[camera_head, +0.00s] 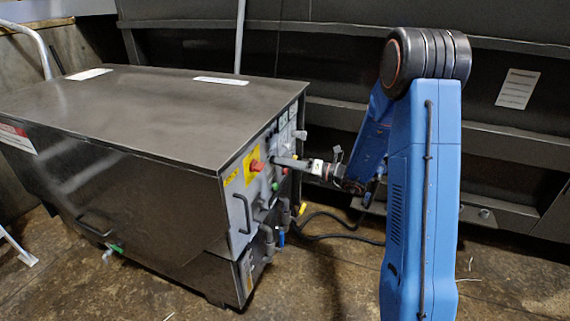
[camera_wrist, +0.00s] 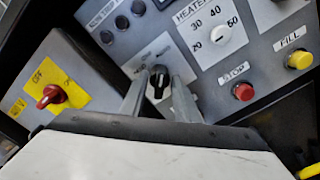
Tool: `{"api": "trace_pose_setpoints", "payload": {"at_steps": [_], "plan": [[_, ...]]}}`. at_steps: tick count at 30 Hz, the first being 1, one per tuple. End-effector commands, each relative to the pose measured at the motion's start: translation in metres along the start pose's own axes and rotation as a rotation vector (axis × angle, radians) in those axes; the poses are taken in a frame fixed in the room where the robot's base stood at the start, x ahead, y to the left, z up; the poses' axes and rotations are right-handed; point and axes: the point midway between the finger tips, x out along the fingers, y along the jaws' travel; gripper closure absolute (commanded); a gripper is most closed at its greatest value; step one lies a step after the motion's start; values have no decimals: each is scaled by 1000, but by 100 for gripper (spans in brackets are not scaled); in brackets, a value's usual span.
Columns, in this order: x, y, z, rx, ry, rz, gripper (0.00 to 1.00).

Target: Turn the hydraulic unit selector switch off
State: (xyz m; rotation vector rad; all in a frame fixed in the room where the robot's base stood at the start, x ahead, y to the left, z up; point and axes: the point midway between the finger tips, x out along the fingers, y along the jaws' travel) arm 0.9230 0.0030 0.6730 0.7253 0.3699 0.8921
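The hydraulic unit (camera_head: 150,120) is a dark metal box with a grey control panel on its right end. In the wrist view a black selector switch (camera_wrist: 158,82) sits on a pale plate, its pointer roughly upright in the picture. My gripper (camera_wrist: 160,80) has its two grey fingers on either side of this switch, with a gap between them. I cannot tell whether the fingertips touch the knob. In the head view my gripper (camera_head: 276,162) reaches the panel from the right. The label text above the switch is too blurred to read fully.
A red rotary switch (camera_wrist: 53,95) on a yellow plate is left of the fingers. A red stop button (camera_wrist: 243,91), a yellow fill button (camera_wrist: 299,59) and a white heater dial (camera_wrist: 220,35) are to the right. Hoses and valves (camera_head: 268,235) are below the panel.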

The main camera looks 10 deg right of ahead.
Motion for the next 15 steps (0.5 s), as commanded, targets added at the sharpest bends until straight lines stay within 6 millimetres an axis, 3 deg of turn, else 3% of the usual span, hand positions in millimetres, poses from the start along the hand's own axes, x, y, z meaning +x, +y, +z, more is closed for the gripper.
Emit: {"api": "trace_pose_setpoints", "payload": {"at_steps": [8, 12, 15], "plan": [[1, 0, 0, 0, 0, 0, 71], [1, 0, 0, 0, 0, 0, 98], [1, 0, 0, -1, 0, 0, 98]]}}
